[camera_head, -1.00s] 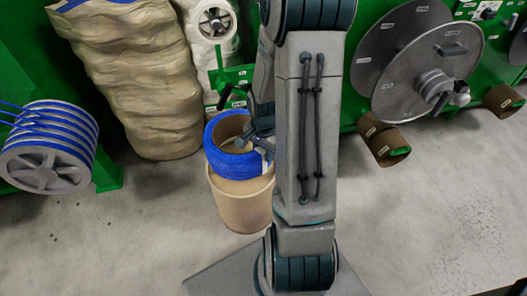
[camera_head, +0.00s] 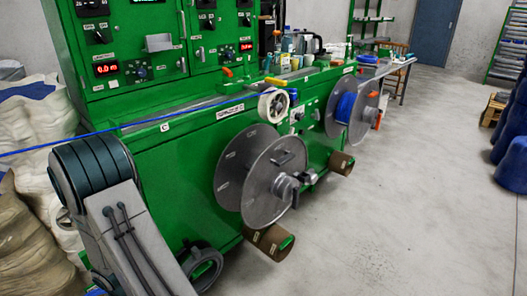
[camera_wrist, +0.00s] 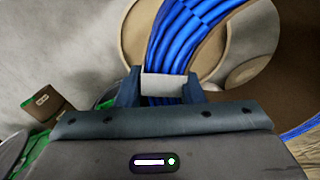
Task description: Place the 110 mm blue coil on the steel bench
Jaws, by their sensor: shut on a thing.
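The blue coil (camera_wrist: 188,38) shows in the wrist view as a bundle of blue strands running up from my gripper (camera_wrist: 163,88). My gripper is shut on the coil, with a finger on either side of the strands. The far part of the coil is cut off by the frame. In the head view my arm is at the lower left, and my gripper is out of sight. A grey-topped bench (camera_head: 388,68) stands at the far end of the green machine; I cannot tell for sure that it is the steel bench.
A round tan drum (camera_wrist: 132,38) lies beneath the coil in the wrist view. The long green machine (camera_head: 170,165) carries large grey reels (camera_head: 262,205) that jut over the floor, with brown rolls (camera_head: 268,243) below. Open concrete floor (camera_head: 400,210) lies to the right.

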